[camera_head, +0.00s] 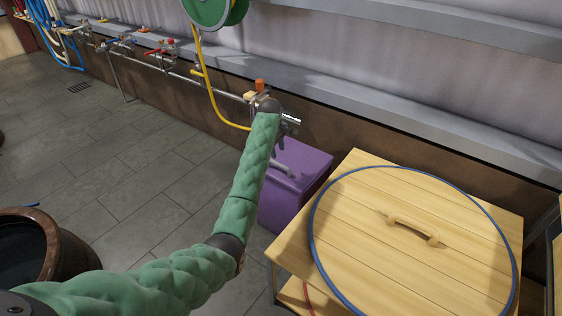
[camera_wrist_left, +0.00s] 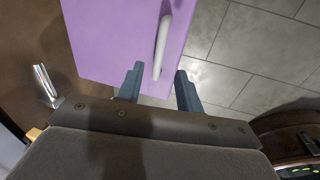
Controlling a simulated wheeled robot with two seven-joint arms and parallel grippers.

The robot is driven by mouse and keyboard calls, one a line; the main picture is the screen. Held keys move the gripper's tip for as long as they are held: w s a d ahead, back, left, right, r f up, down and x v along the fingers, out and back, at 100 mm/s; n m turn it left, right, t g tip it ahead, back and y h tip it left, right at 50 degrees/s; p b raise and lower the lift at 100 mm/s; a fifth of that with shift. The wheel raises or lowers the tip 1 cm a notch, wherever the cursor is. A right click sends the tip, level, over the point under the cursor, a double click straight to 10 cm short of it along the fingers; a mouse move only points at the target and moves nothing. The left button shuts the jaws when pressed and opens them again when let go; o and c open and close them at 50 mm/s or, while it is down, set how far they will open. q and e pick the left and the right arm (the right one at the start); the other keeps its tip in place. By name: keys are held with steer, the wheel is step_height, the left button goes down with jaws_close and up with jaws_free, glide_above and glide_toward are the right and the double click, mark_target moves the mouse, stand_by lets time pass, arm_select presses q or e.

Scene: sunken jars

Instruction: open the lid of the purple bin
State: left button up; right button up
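The purple bin (camera_head: 308,172) stands on the floor against the wall, left of the wooden table. Its lid appears closed, with a pale bar handle (camera_head: 282,168) on top. My left gripper (camera_head: 281,143) is above the bin, partly hidden by my forearm. In the left wrist view the purple surface (camera_wrist_left: 108,40) fills the upper left, and the pale handle (camera_wrist_left: 162,45) reaches down between the fingertips. The left gripper (camera_wrist_left: 158,75) is open there, a finger on either side of the handle's near end. Contact cannot be told. My right gripper is not in view.
A wooden table (camera_head: 285,248) with a large round lid (camera_head: 385,230) stands right of the bin. A pipe with valves and a yellow hose (camera_head: 215,100) runs along the wall. A brown pot (camera_head: 62,255) stands at lower left.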

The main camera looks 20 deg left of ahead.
mark_target(279, 165)
arm_select(q)
steer(key=shift+n, duration=0.3)
steer(key=f, duration=0.4)
steer(key=w+f+b, duration=0.1)
steer(key=f, duration=0.1)
steer(key=shift+w+d+f, duration=0.1)
steer(key=shift+d+f, duration=0.1)
steer(key=shift+f, duration=0.1)
steer(key=shift+w+f, duration=0.1)
steer(key=shift+f, duration=0.45)
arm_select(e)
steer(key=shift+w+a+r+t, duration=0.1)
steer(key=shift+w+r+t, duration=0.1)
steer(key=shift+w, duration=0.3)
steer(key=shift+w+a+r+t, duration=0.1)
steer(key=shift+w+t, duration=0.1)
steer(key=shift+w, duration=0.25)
arm_select(q)
jaws_close()
